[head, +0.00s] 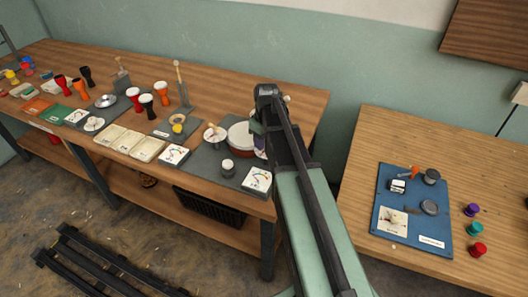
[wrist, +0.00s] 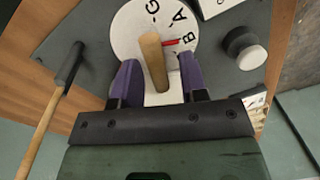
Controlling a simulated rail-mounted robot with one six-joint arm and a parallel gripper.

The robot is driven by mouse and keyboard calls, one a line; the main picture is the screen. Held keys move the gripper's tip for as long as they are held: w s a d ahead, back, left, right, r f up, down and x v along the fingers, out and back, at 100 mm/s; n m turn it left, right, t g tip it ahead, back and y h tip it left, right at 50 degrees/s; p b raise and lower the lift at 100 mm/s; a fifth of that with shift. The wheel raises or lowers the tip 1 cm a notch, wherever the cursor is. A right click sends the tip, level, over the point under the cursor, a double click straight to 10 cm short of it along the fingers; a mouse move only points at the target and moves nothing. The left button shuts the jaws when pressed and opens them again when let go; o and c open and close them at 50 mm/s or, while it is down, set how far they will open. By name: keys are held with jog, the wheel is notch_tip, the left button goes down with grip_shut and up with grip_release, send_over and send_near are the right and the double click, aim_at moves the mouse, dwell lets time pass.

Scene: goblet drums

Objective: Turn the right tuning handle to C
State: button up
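In the wrist view a round white dial (wrist: 125,32) shows the letters G, A and B. A red pointer (wrist: 171,42) on it lies between A and B, nearer B. A wooden tuning handle (wrist: 153,62) stands up from the dial. My gripper (wrist: 159,82) has purple fingers on either side of the handle, with visible gaps, so it is open. The letter C is not visible; the right finger covers part of the dial edge.
A gauge card (head: 257,179) lies at the bench's front edge.

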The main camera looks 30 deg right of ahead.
jog(key=shift+f, duration=0.15)
grip_shut()
jog(key=shift+m, duration=0.3)
jog(key=m, duration=0.3)
jog(key=shift+d, duration=0.25)
jog(key=shift+d+m, duration=0.2)
jog(key=shift+m, duration=1.8)
